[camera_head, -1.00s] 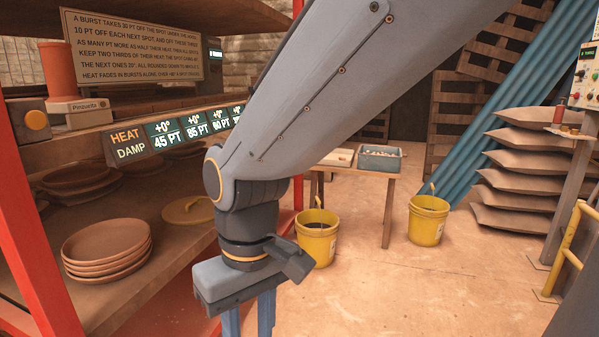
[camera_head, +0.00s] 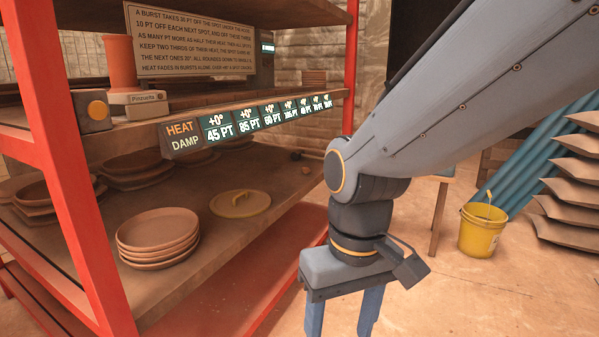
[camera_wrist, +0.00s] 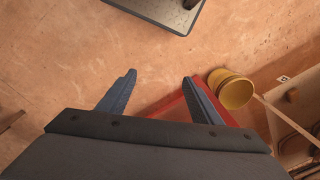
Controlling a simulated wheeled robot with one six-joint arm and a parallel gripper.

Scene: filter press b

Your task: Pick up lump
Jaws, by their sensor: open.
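My gripper (camera_head: 342,318) hangs fingers-down in front of the red rack, to the right of its shelves. The wrist view shows its two blue fingers (camera_wrist: 158,76) spread apart with only floor between them. No lump can be made out for certain. A small brown roundish thing (camera_head: 305,170) lies toward the far end of the plate shelf, with a dark one (camera_head: 295,156) near it; both are too small to tell. My gripper is apart from them.
The red rack (camera_head: 62,190) holds stacked clay plates (camera_head: 158,238) and a yellow lid (camera_head: 240,203). A heat and damp display strip (camera_head: 220,128) runs along the upper shelf edge. A yellow bucket (camera_head: 481,230) and stacked sacks (camera_head: 570,215) stand at right. The floor in front is clear.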

